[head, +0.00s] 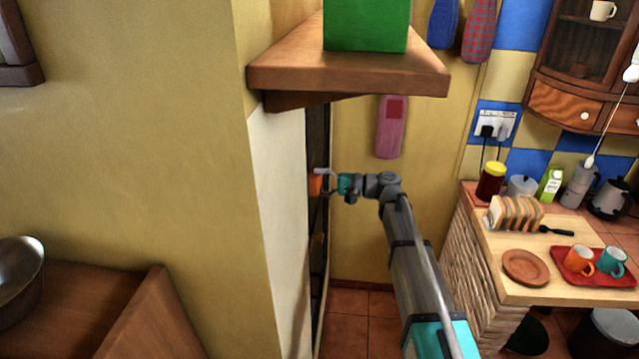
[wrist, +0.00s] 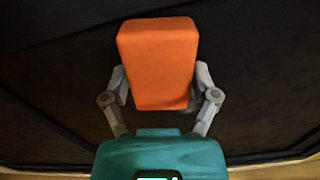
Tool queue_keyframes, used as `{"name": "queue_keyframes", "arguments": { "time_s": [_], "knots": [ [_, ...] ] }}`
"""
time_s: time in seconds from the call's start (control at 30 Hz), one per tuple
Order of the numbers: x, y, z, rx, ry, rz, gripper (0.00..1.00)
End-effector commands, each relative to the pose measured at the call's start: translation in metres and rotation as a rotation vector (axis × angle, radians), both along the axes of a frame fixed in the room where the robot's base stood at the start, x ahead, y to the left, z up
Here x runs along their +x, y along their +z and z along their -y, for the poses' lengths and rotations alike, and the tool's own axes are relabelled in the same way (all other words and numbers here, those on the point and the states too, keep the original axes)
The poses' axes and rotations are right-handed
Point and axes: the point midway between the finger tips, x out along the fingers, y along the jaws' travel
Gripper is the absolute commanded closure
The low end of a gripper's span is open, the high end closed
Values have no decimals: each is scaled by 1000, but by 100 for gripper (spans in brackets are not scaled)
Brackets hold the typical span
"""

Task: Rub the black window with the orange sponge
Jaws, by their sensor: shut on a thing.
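The orange sponge (wrist: 158,62) is held between the two fingers of my gripper (wrist: 160,95) in the wrist view. My gripper is shut on it, one finger on each side. In the head view the sponge (head: 315,185) shows small at the tip of my gripper (head: 328,180), beside the dark window. The black window (wrist: 245,75) fills the background behind the sponge in the wrist view. In the head view it shows as a narrow dark strip (head: 318,135), seen nearly edge-on. I cannot tell whether the sponge touches the window.
A wooden shelf (head: 350,75) with a green box (head: 367,25) juts out above my gripper. A brick counter (head: 480,260) with bread (head: 515,213), a red tray (head: 625,278) and mugs stands at the right. A pale wall panel (head: 280,210) is left of the window.

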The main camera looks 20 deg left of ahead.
Motion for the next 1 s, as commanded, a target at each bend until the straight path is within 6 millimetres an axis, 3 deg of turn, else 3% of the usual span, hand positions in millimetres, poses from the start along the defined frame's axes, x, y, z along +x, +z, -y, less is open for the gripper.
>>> {"name": "queue_keyframes", "arguments": {
  "time_s": [0.13, 0.63, 1.0],
  "knots": [
    [0, 10, 0, 1, 1, 0, 61],
    [2, 10, 0, 0, -1, 0, 61],
    [23, 10, -6, 0, -1, 0, 61]
  ]
}}
